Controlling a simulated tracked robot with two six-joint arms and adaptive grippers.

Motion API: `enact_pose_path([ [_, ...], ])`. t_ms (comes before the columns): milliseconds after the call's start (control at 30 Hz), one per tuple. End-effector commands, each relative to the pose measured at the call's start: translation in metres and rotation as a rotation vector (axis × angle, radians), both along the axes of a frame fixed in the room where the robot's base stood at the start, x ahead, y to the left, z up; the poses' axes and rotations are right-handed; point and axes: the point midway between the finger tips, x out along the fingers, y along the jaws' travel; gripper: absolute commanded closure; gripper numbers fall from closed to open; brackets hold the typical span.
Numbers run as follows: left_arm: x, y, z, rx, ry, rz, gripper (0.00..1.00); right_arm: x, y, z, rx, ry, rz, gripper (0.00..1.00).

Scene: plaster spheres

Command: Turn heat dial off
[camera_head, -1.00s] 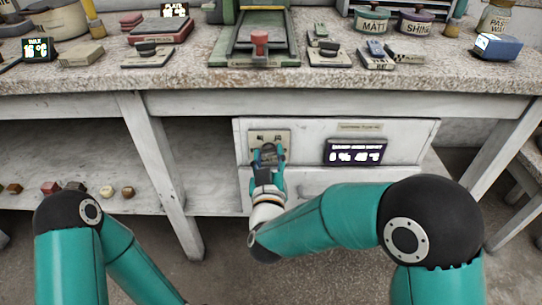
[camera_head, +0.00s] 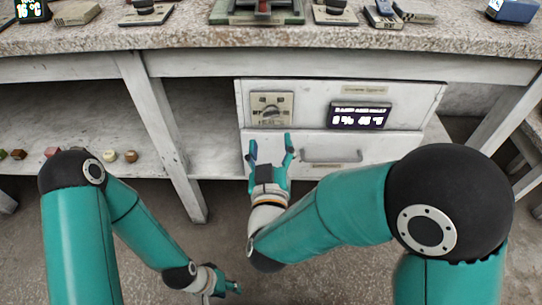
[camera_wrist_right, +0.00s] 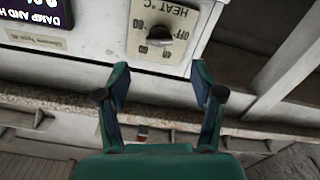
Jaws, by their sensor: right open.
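The heat dial is a dark round knob (camera_wrist_right: 160,33) on a cream plate (camera_head: 285,108), marked "HEAT °C" with 60, 80 and OFF. The plate is on the white cabinet front below the bench. In the right wrist view, OFF is printed to the knob's right; I cannot tell for sure where the knob points. My right gripper (camera_head: 270,150) is open and empty, in front of and below the dial, not touching it. Its two fingers also show in the right wrist view (camera_wrist_right: 160,88). My left gripper (camera_head: 226,285) hangs low near the floor; its jaw state is unclear.
A dark display (camera_head: 359,115) is right of the dial. A drawer with a metal handle (camera_head: 330,158) lies below. The speckled bench top (camera_head: 180,38) overhangs above and carries several small items. A shelf (camera_head: 70,165) with small blocks is at the left.

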Motion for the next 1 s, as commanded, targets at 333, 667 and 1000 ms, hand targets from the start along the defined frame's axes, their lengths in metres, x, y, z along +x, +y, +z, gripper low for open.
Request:
enact_pose_path([
  [333,0.0,0.0,0.0,0.0,0.0,0.0,0.6,-0.034,0.0,0.0,-0.001,0.0,0.0,0.33],
  [667,0.0,0.0,-0.001,0.0,0.0,0.0,0.6,-0.034,-0.001,0.0,-0.001,0.0,-0.001,0.33],
  [1000,0.0,0.0,-0.001,0.0,0.0,0.0,0.6,-0.019,-0.032,-0.016,-0.007,0.034,-0.074,0.33],
])
